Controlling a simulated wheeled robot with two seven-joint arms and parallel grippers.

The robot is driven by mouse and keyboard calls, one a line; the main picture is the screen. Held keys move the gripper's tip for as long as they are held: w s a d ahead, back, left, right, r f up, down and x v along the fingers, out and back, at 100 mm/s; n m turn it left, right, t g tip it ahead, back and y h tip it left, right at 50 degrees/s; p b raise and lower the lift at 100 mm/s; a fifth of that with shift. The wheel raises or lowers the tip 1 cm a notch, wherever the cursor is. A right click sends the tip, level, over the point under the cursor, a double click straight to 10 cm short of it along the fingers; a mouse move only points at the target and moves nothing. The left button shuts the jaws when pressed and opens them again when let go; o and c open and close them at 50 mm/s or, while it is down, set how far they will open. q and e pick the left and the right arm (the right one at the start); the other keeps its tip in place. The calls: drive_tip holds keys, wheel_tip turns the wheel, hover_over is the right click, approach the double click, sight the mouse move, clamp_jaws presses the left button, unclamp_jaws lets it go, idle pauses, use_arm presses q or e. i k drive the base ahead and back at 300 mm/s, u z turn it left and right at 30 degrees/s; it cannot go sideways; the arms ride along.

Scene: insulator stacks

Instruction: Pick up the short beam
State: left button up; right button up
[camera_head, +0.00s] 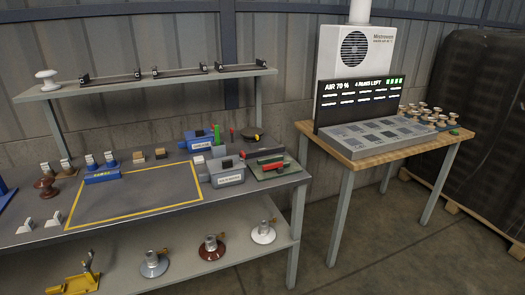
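Three dark beams with upright end pieces lie along the raised grey shelf: a left one (111,78), a middle one (181,72) and a right one (238,66). The right one looks shortest in the picture, but I cannot tell whether that is true length or distance. Red and black bars (268,157) also lie on a green board at the bench's right end, and I cannot tell whether one of them is a beam. Neither of my grippers is in view.
A grey bench (45,238) stands below the shelf (60,92). A yellow outlined area (135,198) on it is clear. A grey-blue box (226,172) stands right of it. Discs with posts sit on the lower shelf (182,277). A wooden table (352,163) with a display (358,98) stands right.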

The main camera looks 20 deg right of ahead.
sight(260, 152)
drive_tip(key=z, duration=0.5)
drive_tip(key=i, duration=0.6)
drive_tip(key=z, duration=0.6)
drive_tip(key=i, duration=0.85)
drive_tip(key=u, duration=0.25)
